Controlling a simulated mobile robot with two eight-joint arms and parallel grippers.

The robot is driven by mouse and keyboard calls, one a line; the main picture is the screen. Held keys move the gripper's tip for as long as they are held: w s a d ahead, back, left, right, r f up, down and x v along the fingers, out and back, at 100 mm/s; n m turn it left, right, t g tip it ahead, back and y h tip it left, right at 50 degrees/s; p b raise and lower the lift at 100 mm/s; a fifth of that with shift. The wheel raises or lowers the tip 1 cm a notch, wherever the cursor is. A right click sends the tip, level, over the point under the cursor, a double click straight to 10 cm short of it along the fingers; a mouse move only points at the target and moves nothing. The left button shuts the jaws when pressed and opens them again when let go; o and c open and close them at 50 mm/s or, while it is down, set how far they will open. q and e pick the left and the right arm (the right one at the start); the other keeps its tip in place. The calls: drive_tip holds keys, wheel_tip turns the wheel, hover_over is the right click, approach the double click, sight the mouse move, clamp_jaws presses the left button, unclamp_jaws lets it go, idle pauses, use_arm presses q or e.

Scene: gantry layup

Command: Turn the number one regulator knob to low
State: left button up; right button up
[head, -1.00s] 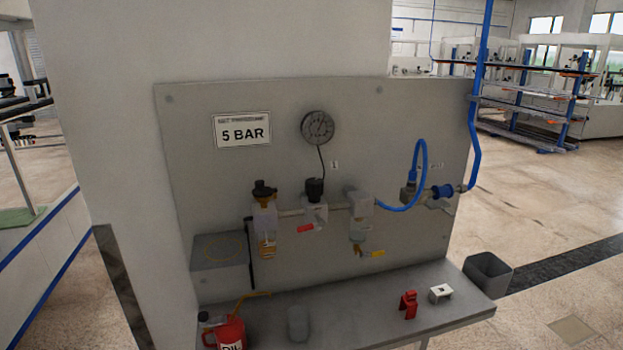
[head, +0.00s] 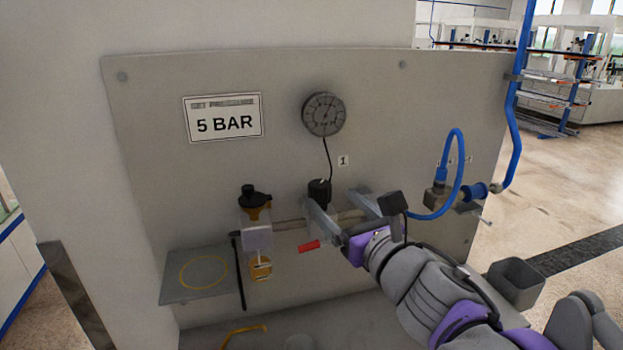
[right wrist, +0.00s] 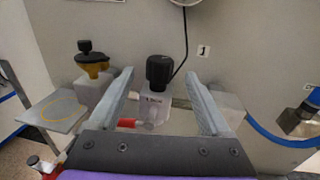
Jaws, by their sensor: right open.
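The number one regulator knob (head: 319,190) is black and sits on top of a clear-grey regulator body on the grey panel (head: 420,110), by a small "1" label (head: 343,161). In the right wrist view the knob (right wrist: 160,70) stands upright between the two fingers, with gaps on both sides. My right gripper (head: 332,197) is open and empty in front of the regulator. Its fingers and arm hide parts to the right of the regulator. A round gauge (head: 323,114) hangs above, with a thin cable down to the regulator. My left gripper is not in view.
A filter unit with a black top (head: 254,196) stands left of the regulator. A red lever (head: 309,247) sits low beside it. A blue hose (head: 458,165) loops at right.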

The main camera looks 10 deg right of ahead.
drive_tip(key=w+a, duration=0.1)
drive_tip(key=w, duration=0.8)
drive_tip(key=shift+w+a, duration=0.3)
drive_tip(key=shift+a, duration=0.1)
clamp_jaws()
